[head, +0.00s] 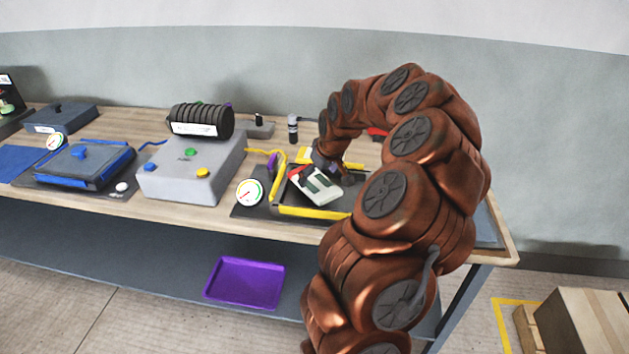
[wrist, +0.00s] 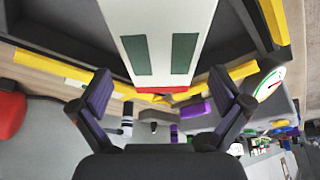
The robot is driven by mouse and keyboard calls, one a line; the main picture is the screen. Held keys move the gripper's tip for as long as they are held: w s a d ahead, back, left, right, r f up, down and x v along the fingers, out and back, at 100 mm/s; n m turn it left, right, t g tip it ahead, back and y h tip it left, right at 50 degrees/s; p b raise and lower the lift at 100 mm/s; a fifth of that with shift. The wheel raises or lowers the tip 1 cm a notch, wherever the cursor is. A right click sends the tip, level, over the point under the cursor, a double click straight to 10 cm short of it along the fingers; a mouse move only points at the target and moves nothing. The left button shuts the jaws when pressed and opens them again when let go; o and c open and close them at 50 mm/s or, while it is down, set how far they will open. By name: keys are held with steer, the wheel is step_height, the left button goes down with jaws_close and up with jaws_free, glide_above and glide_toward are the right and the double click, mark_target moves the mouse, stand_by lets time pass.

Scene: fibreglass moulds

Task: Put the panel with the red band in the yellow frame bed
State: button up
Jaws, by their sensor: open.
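The panel (head: 320,187) is pale with dark green patches. It lies at an angle within the outline of the yellow frame bed (head: 312,212), and I cannot tell whether it is fully seated. In the wrist view the panel (wrist: 159,18) runs out past the top edge, its red band (wrist: 162,90) at the end nearest me, close to the yellow rim (wrist: 243,70). My gripper (wrist: 159,78) is open, with one purple-padded finger on each side of the panel's end and gaps visible. In the head view my gripper (head: 327,165) is above the bed's back part.
A gauge (head: 249,192) stands left of the bed. Farther left are a grey button box (head: 190,170), a black roll (head: 201,120) and a blue-edged bed with a lid (head: 85,165). A red object (head: 378,132) is behind my arm. A purple tray (head: 245,282) lies on the lower shelf.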

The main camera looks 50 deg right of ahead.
steer(key=shift+x, duration=1)
steer(key=c, duration=1.1)
steer(key=shift+r, duration=0.1)
